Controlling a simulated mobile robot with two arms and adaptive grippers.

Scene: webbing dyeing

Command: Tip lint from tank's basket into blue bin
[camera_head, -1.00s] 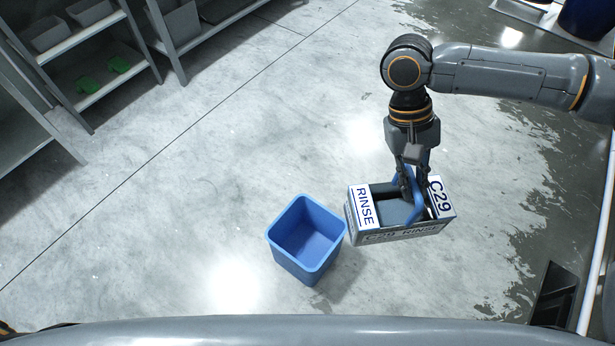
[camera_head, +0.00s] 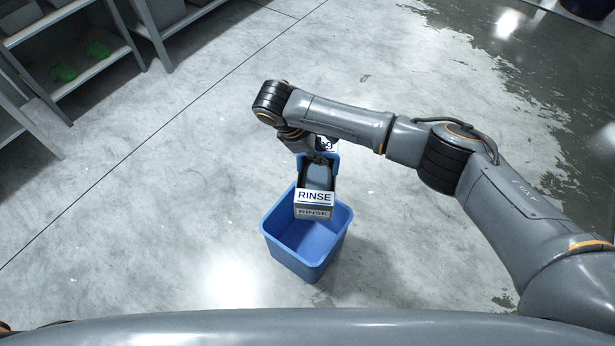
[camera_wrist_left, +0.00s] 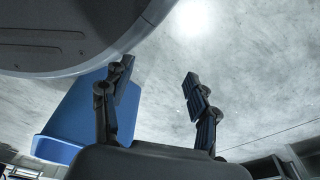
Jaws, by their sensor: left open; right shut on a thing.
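The blue bin (camera_head: 303,258) stands open on the floor in the middle of the head view. My right gripper (camera_head: 318,158) is shut on the basket (camera_head: 314,204), a grey box with white "RINSE" labels and a blue handle. The basket hangs over the far part of the bin, its labelled end toward me and that end looking lower. A blue-grey surface shows inside it; I cannot tell whether that is lint. My left gripper (camera_wrist_left: 158,97) is open and empty in the left wrist view, with the bin (camera_wrist_left: 80,115) beyond its left finger.
Grey shelves (camera_head: 95,60) with trays and green items stand at the upper left. The pale floor (camera_head: 150,200) around the bin is clear. A dark wet-looking patch (camera_head: 480,60) covers the floor at the upper right.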

